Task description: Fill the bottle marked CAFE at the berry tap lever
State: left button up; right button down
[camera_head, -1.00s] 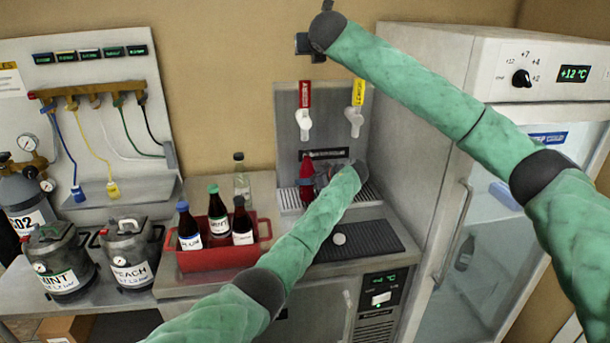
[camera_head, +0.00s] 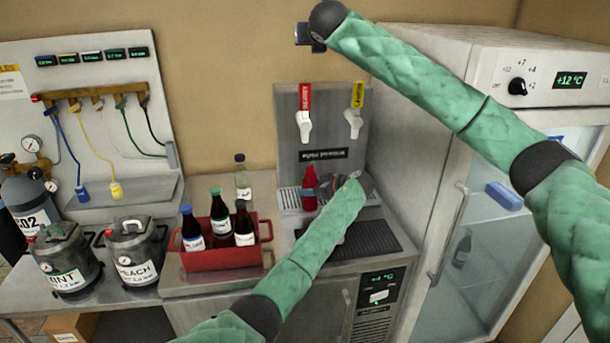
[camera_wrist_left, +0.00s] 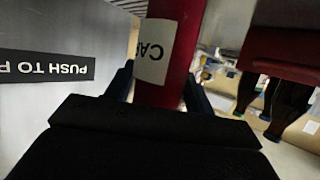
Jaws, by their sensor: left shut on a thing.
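The red bottle (camera_head: 310,180) stands upright in my left gripper (camera_head: 325,190), in front of the tap panel and below the berry tap, with a gap to the spout. In the left wrist view the red bottle (camera_wrist_left: 170,90) is between the fingers, and its white label (camera_wrist_left: 155,50) reads "CA", the rest cut off. The berry tap lever (camera_head: 305,97) is red, with a white spout (camera_head: 304,126) beneath. My left forearm hides part of the gripper. My right gripper (camera_head: 308,38) is up by the wall, left of the fridge top; its jaws are unclear.
A yellow-handled tap (camera_head: 357,95) is at the right. The drip tray (camera_head: 288,200) lies below the taps. A red crate (camera_head: 222,258) with several dark bottles, a clear bottle (camera_head: 243,182) and kegs (camera_head: 133,252) stand at left. The fridge (camera_head: 440,120) stands at right.

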pick_arm(q)
jog(key=s+p, duration=0.1)
jog(key=s, duration=0.1)
jog(key=s+d+p, duration=0.1)
jog(key=s, duration=0.1)
jog(key=shift+s+d+r, duration=0.1)
jog(key=shift+s, duration=0.3)
dwell(0.4)
